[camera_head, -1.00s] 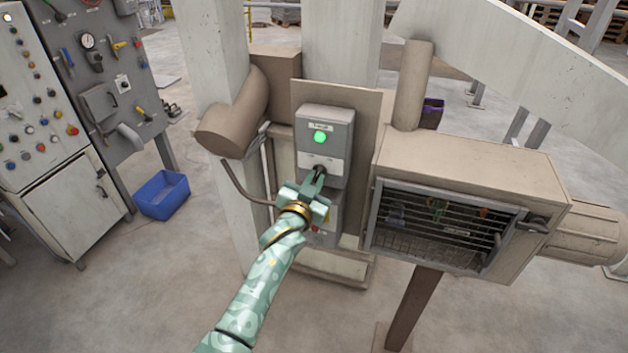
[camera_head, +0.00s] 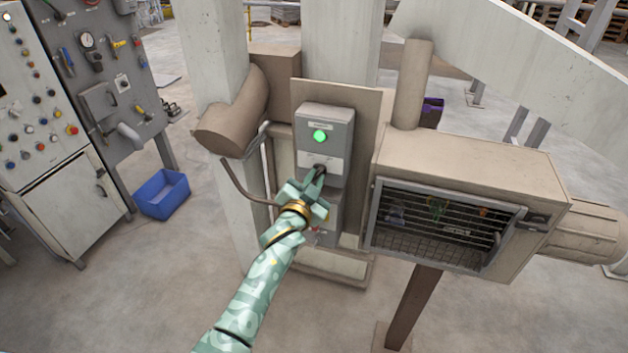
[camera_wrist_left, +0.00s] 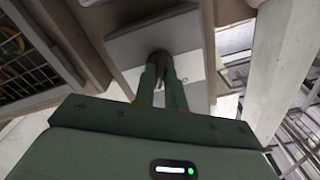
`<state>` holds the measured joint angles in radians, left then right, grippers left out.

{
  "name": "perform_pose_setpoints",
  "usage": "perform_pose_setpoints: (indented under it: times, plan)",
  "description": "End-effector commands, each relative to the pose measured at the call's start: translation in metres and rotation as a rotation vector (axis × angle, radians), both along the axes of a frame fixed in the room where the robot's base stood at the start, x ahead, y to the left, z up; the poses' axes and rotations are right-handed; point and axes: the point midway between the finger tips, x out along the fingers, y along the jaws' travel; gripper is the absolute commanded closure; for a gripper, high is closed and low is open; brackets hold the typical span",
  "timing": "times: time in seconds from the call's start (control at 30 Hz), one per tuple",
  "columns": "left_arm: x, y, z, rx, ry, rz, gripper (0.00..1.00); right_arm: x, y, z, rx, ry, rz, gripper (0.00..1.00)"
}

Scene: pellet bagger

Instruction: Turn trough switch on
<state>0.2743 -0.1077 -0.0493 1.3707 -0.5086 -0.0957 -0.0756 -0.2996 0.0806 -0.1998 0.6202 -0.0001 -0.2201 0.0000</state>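The trough switch is a dark knob (camera_head: 320,169) on the front of a grey control box (camera_head: 326,124), below a lit green lamp (camera_head: 320,136). My left gripper (camera_head: 314,180) reaches up to the knob from below. In the left wrist view the two narrow green fingers (camera_wrist_left: 161,79) are close together, with the dark knob (camera_wrist_left: 161,59) between their tips. They look shut on it. The fingers hide part of the knob, so its exact turn is hard to read. My right gripper is not in view.
A beige housing with a barred front (camera_head: 468,160) stands close to the right of the box. A blue bin (camera_head: 162,194) sits on the floor beside a button cabinet (camera_head: 55,195).

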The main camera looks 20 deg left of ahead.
Motion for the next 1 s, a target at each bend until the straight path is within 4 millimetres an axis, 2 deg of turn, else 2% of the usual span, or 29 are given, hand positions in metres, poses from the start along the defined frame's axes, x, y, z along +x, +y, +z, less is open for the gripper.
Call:
perform_pose_setpoints:
  times: [0.03,0.07,0.33,0.47,0.57,0.8,1.0]
  plan:
    - [0.0,0.0,-0.001,0.002,0.003,0.001,0.74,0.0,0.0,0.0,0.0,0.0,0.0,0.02]
    - [0.0,0.0,-0.001,0.002,0.002,0.0,0.66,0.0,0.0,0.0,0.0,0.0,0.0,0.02]
    - [0.0,0.0,0.0,0.0,0.001,0.001,0.66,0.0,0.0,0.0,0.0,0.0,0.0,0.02]
    - [-0.009,0.001,-0.001,0.0,0.001,0.001,0.66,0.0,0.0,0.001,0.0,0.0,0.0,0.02]
    - [-0.027,0.002,-0.001,0.0,0.002,0.001,0.66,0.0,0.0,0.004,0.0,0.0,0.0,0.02]
    - [-0.093,0.003,-0.003,-0.001,0.004,0.0,0.66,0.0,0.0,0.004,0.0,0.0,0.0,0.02]
    - [-0.138,0.005,-0.002,0.001,0.004,0.0,0.66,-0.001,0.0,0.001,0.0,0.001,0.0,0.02]
